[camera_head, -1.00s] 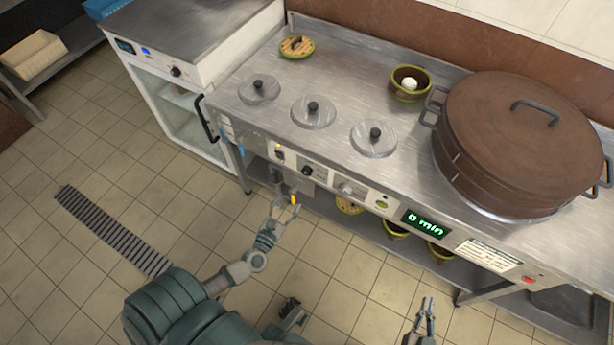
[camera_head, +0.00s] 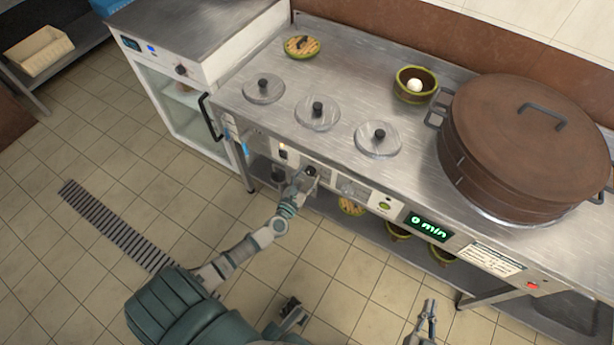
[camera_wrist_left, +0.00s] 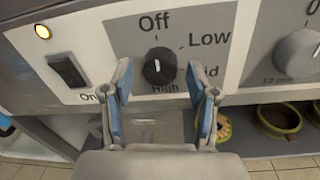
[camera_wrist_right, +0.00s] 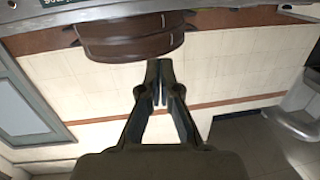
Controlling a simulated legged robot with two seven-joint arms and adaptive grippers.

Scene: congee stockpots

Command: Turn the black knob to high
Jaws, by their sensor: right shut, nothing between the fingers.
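The black knob (camera_wrist_left: 159,72) is on the stove's front panel in the left wrist view, with "Off" above it, "Low" and a partly covered "Mid" to its right, and "High" below. Its white mark is close to upright, roughly toward "Off". My left gripper (camera_wrist_left: 159,85) is open, with one finger on each side of the knob; I see gaps between the fingers and the knob. In the head view my left gripper (camera_head: 303,180) is at the panel, partly covering the knob (camera_head: 311,171). My right gripper (camera_wrist_right: 160,80) is shut and empty, away from the panel.
A grey knob (camera_wrist_left: 298,53) is to the right of the black one, and a rocker switch (camera_wrist_left: 68,70) is to its left. The steel counter (camera_head: 340,85) holds several lids and a large brown pot (camera_head: 510,150). The display (camera_head: 429,225) reads "0 min". Bowls stand on the shelf below.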

